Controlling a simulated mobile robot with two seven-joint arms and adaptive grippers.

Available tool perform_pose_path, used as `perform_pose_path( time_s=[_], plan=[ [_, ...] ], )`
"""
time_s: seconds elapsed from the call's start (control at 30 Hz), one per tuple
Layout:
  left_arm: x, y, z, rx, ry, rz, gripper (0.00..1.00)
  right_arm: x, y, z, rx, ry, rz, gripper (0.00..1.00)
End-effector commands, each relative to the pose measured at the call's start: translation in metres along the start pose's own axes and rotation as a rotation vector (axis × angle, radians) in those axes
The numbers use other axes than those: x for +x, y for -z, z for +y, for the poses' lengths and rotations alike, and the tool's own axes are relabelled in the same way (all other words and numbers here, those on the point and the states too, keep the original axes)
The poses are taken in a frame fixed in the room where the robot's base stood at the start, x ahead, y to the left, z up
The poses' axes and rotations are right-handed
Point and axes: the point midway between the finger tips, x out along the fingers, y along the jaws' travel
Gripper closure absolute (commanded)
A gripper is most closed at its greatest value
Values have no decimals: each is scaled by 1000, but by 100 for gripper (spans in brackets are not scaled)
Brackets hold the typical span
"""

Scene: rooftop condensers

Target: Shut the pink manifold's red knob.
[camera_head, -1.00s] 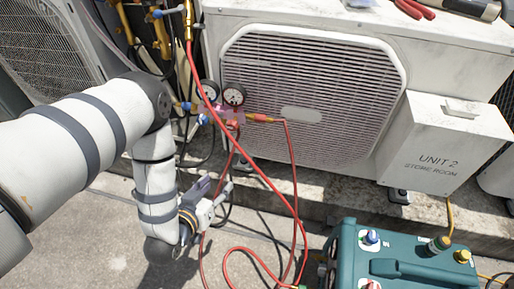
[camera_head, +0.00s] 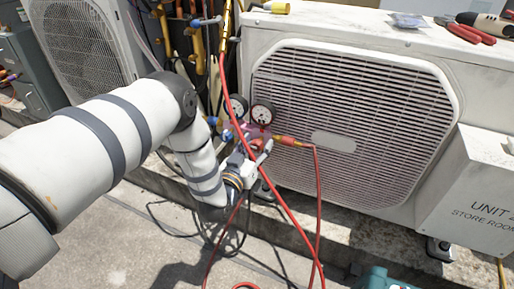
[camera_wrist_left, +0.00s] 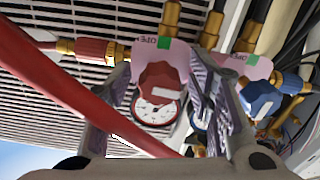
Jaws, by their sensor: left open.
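The pink manifold (camera_head: 252,130) hangs in front of the condenser grille, below two gauges (camera_head: 262,114). In the left wrist view its pink plates (camera_wrist_left: 150,56) bear green marks and lettering that looks like "OPEN". The red knob (camera_wrist_left: 158,78) has a white mark and lies between my left gripper's fingers. My left gripper (camera_head: 258,150) is open at the manifold; its fingers also show in the left wrist view (camera_wrist_left: 163,82). I cannot tell whether they touch the knob. The blue knob (camera_wrist_left: 262,100) is beside the right-hand finger. My right gripper is not in view.
A red hose (camera_head: 268,180) crosses close in front of my left gripper, also across the left wrist view (camera_wrist_left: 75,105). The condenser (camera_head: 350,120) stands behind. Pliers (camera_head: 468,33) lie on its top. A teal machine (camera_head: 385,281) shows at the bottom edge.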

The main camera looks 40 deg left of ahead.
Motion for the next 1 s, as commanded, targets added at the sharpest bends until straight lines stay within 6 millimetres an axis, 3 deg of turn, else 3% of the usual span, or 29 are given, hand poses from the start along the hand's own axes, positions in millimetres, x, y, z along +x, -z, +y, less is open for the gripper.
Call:
perform_pose_path(
  time_s=[0.13, 0.33, 0.67, 1.0],
  plan=[
    [0, 0, 0, 0, 0, 0, 55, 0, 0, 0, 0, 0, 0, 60],
    [0, 0, 0, 0, 0, 0, 100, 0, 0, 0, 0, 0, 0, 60],
    [0, 1, 0, 36, -1, 1, 100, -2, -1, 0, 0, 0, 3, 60],
    [-1, 2, 1, 269, -3, 1, 100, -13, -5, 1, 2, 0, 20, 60]
  ],
)
